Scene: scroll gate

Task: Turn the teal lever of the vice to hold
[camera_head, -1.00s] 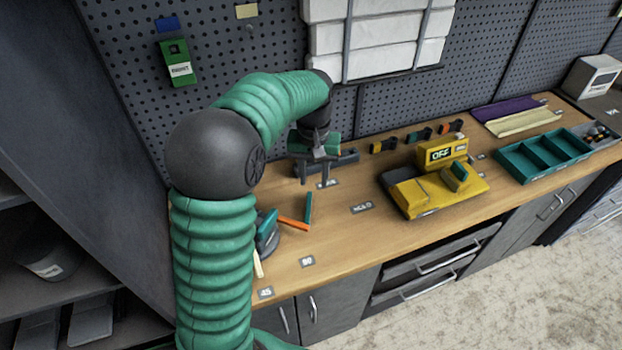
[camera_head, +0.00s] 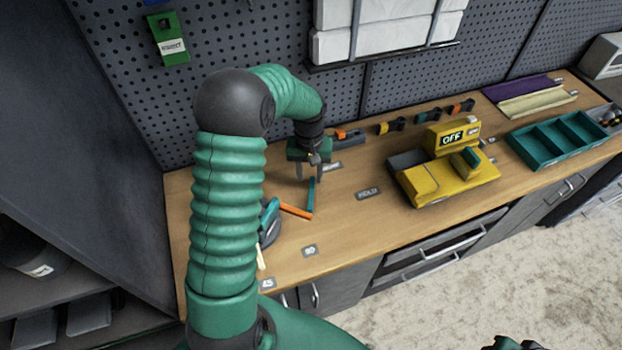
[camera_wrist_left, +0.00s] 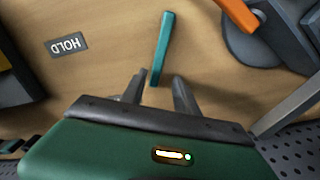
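The teal lever (camera_head: 311,196) is a thin bar above the bench, beside the end of an orange bar (camera_head: 296,211). It also shows in the left wrist view (camera_wrist_left: 162,45). My left gripper (camera_head: 307,174) is open and points down at the lever's far end. In the left wrist view its two fingertips (camera_wrist_left: 158,84) stand either side of the lever's near end, with gaps; contact cannot be told. A grey round-based device (camera_head: 270,228) is partly hidden behind my left arm; the lever's joint is unclear. The HOLD label (camera_head: 367,193) lies right of the lever.
Labels 90 (camera_head: 310,251) and 45 (camera_head: 268,284) lie near the front edge. A yellow machine reading OFF (camera_head: 440,180) and a teal tray (camera_head: 533,158) stand to the right. The pegboard (camera_head: 290,80) rises behind. A dark part, possibly my right gripper, shows at the bottom right.

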